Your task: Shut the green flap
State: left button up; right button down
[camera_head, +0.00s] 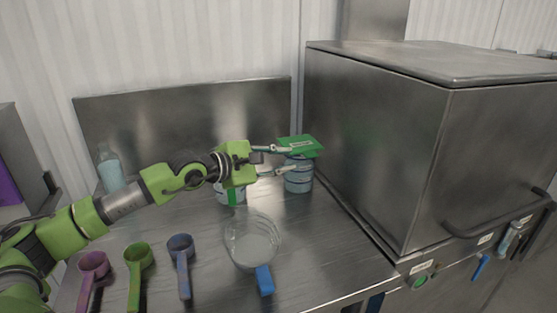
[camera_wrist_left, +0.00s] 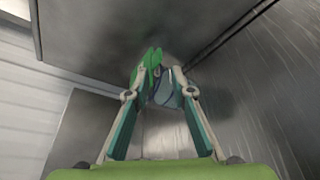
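The green flap (camera_head: 302,146) sits at the top of a clear, blue-banded container (camera_head: 299,181) beside the big steel box. It looks tilted rather than flat, but its exact angle is hard to tell. My left gripper (camera_head: 291,159) is open, coming from the left, with one finger by the flap and the other lower at the container's side. In the left wrist view the flap (camera_wrist_left: 152,60) shows near the fingertips, and the container (camera_wrist_left: 164,92) shows between the open fingers. Whether a finger touches the flap is unclear. My right gripper is out of view.
A second container with a green label (camera_head: 232,196) stands under my left gripper. A clear measuring cup (camera_head: 252,240) with a blue handle and purple, green and blue scoops (camera_head: 181,265) lie in front. The steel box (camera_head: 375,150) blocks the right side. A bottle (camera_head: 110,168) stands back left.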

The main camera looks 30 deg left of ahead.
pick_arm(q)
jog(key=shift+v, duration=0.85)
jog(key=shift+d+r, duration=0.15)
jog(key=shift+r, duration=0.05)
